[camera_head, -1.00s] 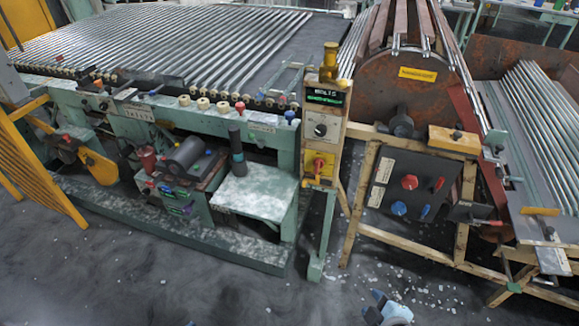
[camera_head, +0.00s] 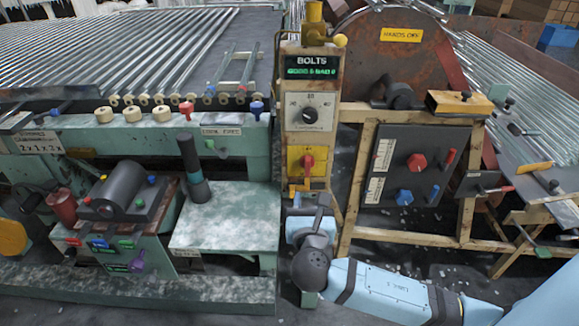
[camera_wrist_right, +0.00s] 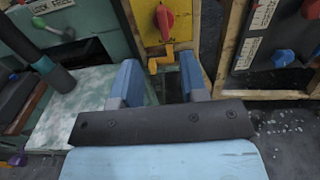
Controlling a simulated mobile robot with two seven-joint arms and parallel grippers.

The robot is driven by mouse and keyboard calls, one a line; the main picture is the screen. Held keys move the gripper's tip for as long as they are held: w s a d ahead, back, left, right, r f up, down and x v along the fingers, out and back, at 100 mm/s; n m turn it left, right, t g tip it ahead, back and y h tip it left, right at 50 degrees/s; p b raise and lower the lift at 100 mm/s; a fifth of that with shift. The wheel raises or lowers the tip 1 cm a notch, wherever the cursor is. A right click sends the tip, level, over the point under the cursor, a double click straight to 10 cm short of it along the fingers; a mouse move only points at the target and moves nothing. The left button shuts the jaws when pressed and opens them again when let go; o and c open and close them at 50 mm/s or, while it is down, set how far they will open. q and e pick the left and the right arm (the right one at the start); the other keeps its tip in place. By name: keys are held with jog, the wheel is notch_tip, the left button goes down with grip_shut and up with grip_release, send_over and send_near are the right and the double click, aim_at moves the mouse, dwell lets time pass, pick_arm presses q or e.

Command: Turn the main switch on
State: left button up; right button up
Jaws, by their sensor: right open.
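A red rotary switch (camera_head: 309,163) sits on a yellow plate (camera_head: 294,155) low on the front of a beige control post (camera_head: 325,80). It also shows at the top of the right wrist view (camera_wrist_right: 164,20). No label naming it the main switch is readable. A yellow hook-like part (camera_wrist_right: 166,57) juts out below the plate. My right gripper (camera_head: 309,204) is just below the yellow plate. In the wrist view its two blue fingers (camera_wrist_right: 158,78) are apart with nothing between them, below the yellow part. My left gripper is not in view.
A black panel (camera_head: 430,145) with red and blue knobs hangs on a wooden frame to the right. A pale table (camera_head: 225,225) and a green machine (camera_head: 140,140) with a dark cylinder stand left. A black dial (camera_head: 310,115) is above the switch.

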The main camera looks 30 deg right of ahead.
aim_at(308, 164)
jog(key=b+x, duration=0.2)
jog(key=x, duration=1.1)
jog(key=shift+w+d, duration=0.1)
jog(key=shift+d, duration=0.05)
grip_shut()
